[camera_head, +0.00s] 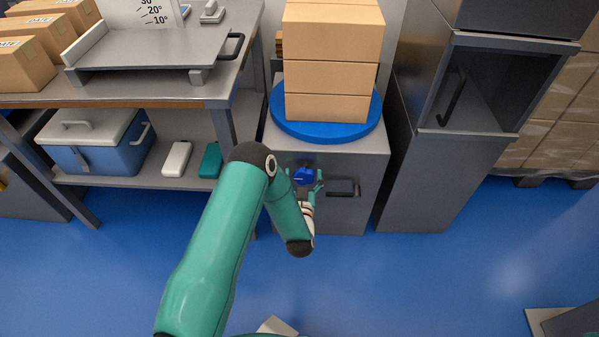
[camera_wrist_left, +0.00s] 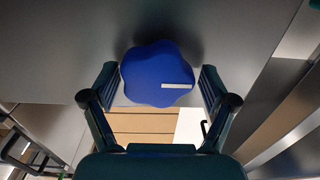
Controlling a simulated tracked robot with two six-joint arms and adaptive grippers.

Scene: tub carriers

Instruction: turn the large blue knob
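The large blue knob (camera_head: 303,175) sits on the front face of the grey cabinet (camera_head: 350,215), left of its black handle. In the left wrist view the knob (camera_wrist_left: 150,72) is lobed, with a white mark pointing to the right. My left gripper (camera_head: 305,181) is at the knob, its green fingers apart on either side. In the left wrist view my left gripper (camera_wrist_left: 159,88) is open, with the knob between the fingers and a small gap showing on each side. Whether the fingertips overlap the knob in depth is hard to tell. My right gripper is not in view.
A blue turntable (camera_head: 280,120) with stacked cardboard boxes (camera_head: 330,75) stands on top of the cabinet. The black handle (camera_head: 345,188) sticks out close to the right of my gripper. A workbench (camera_head: 150,88) is at left, a tall grey cabinet (camera_head: 420,185) at right.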

